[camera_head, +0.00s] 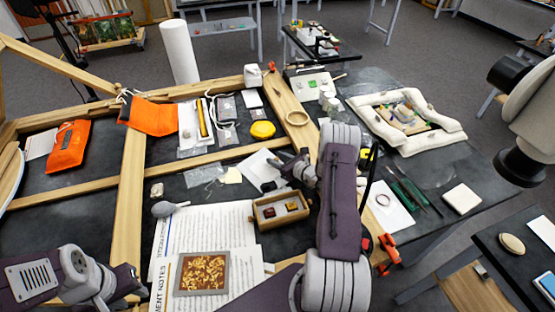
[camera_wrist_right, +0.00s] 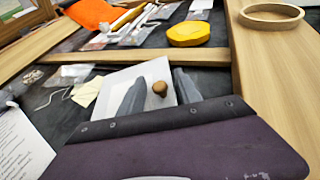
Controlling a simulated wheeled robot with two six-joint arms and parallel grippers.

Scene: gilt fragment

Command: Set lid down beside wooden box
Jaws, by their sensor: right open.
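The open wooden box (camera_head: 262,222) stands near the middle of the table, with small dark red and amber pieces inside. My right gripper (camera_head: 280,169) is just behind it, over a pale sheet (camera_head: 257,165). In the right wrist view, the fingers of this gripper (camera_wrist_right: 160,92) are apart, with a round brown wooden knob (camera_wrist_right: 160,88) showing between them against the pale sheet. The knob looks like the lid's handle; the lid's outline cannot be made out. My left gripper (camera_head: 132,282) is at the lower left, away from the box; its jaw gap is unclear.
Printed sheets (camera_head: 210,222) and a gilt fragment panel (camera_head: 202,273) lie left and in front of the box. A wooden frame (camera_head: 130,195) crosses the table. A yellow round case (camera_head: 262,130) and wooden ring (camera_head: 297,118) are behind. Orange clamps (camera_head: 388,250) edge the right.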

